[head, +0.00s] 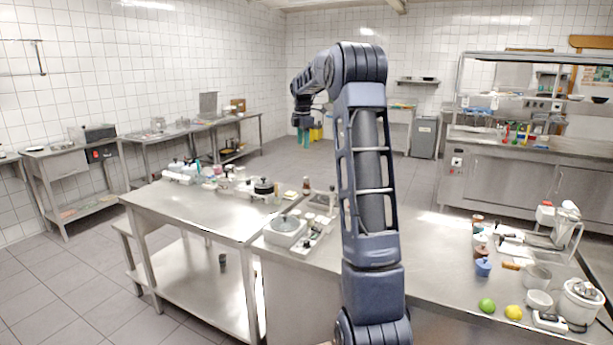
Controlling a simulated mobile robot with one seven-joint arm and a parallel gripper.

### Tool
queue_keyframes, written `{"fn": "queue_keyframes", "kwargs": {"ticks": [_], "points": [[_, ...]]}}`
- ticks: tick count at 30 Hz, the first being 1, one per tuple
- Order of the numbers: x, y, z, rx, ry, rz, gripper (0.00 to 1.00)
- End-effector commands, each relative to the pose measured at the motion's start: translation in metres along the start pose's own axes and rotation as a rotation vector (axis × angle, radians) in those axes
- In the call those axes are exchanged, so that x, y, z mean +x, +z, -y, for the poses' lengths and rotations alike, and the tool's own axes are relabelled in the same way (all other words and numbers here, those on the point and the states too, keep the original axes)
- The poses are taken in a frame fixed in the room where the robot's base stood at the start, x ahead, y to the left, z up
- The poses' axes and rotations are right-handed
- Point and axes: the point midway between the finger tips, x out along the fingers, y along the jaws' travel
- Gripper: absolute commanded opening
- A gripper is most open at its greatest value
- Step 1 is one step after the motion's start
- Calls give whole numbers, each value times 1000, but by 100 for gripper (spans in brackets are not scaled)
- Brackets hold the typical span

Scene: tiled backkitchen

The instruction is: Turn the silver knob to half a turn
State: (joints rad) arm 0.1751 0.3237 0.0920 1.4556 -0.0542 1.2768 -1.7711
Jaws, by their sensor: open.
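My gripper (302,119) is the small dark end of my blue-grey arm, raised in the upper middle and pointing down. It is open, and nothing shows between its fingers. It appears well above the worktops and touches nothing visible. I cannot single out the silver knob. A round grey-topped white appliance (285,238) sits on the central counter, but any knob on it is too small to tell. A steel cabinet at the right has a small control panel (457,161), whose details are also unclear.
A steel table (180,212) stands left of the steel counter (440,245). A dark-lidded pot (264,187) and small jars crowd their back edges. A lime (487,305), a lemon (513,312) and a white appliance (580,300) are at the right. Floor is free at the left.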

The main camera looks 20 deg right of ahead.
Motion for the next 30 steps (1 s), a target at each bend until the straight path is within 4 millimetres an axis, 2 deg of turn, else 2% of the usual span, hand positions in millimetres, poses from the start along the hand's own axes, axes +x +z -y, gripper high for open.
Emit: {"fn": "queue_keyframes", "kwargs": {"ticks": [1, 6, 13, 18, 23, 30], "points": [[11, 7, -14, -42, -10, -4, 45], [43, 30, -52, -205, -37, -21, 45], [82, 54, -89, -390, -61, -47, 45], [96, 62, -100, -454, -69, -58, 45], [105, 63, -101, -467, -71, -60, 45], [139, 61, -98, -465, -72, -59, 45]]}}
